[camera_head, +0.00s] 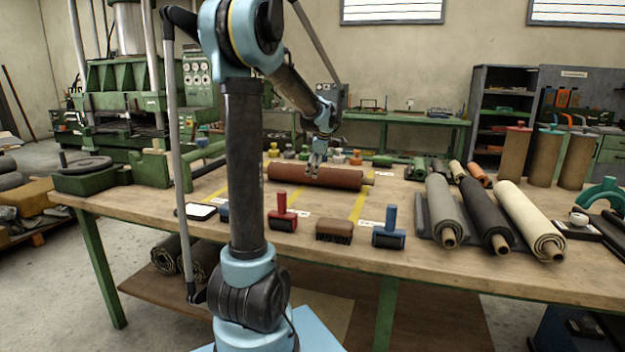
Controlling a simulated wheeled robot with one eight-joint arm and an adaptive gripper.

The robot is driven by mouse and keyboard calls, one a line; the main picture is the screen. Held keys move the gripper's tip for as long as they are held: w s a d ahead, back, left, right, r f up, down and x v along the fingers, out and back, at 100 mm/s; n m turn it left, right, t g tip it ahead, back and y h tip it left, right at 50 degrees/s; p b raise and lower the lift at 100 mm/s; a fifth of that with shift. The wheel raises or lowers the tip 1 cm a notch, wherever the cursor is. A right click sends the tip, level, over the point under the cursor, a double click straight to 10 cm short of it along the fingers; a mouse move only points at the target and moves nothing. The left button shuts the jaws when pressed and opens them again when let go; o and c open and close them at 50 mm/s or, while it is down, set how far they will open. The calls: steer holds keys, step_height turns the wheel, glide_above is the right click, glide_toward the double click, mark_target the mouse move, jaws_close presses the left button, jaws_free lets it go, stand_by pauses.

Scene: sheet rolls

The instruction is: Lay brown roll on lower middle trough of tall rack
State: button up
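The brown roll (335,179) lies crosswise on the wooden table, left of its middle, with a core end showing at its right. My gripper (315,170) points down at the roll near its middle, with the fingertips at or just above its upper side. The fingers are small and look close together; I cannot tell whether they grip the roll. I cannot make out a tall rack with troughs in this view.
Grey, black and cream rolls (524,217) lie at the table's right. Upright brown rolls (547,158) stand behind them. A red-handled roller (282,215), a brush (334,230) and a blue-handled roller (389,233) line the front. Small coloured items stand behind the brown roll.

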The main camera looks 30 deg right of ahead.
steer(key=shift+w+d+x, duration=0.1)
steer(key=shift+d+x, duration=0.05)
steer(key=shift+x, duration=0.9)
steer(key=shift+w+d+x, duration=0.1)
steer(key=shift+d+x, duration=0.1)
steer(key=shift+x, duration=0.85)
steer(key=shift+w+f, duration=0.25)
steer(key=shift+f, duration=0.1)
steer(key=c, duration=2.2)
